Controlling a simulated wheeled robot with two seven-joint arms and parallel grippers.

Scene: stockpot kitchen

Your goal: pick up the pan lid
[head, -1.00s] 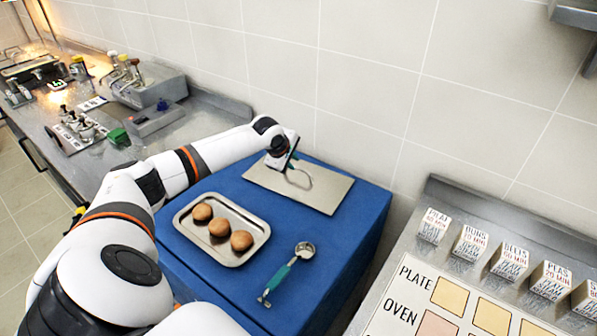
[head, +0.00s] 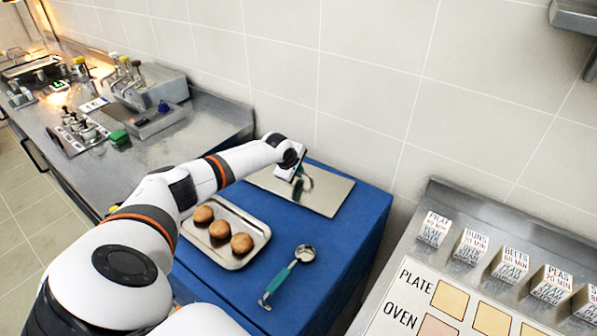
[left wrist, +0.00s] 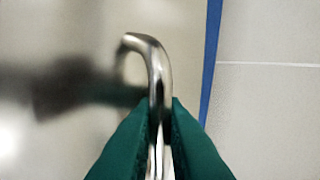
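The pan lid (head: 328,196) is a flat, grey metal rectangle lying on the far end of the blue worktop. Its bent metal handle (left wrist: 152,58) stands up in the left wrist view. My left gripper (head: 302,188) is over the lid at the handle. In the left wrist view its green fingers (left wrist: 160,112) are shut on the handle bar, one on each side, with no clear gap. The gripper and wrist hide part of the lid and most of the handle in the head view. My right gripper is not in view.
A metal tray (head: 262,242) with three brown buns (head: 219,229) sits nearer on the blue worktop (head: 330,265). A green-handled scoop (head: 282,277) lies to its right. A tiled wall (head: 370,100) rises close behind the lid. A labelled metal counter (head: 437,192) stands at right.

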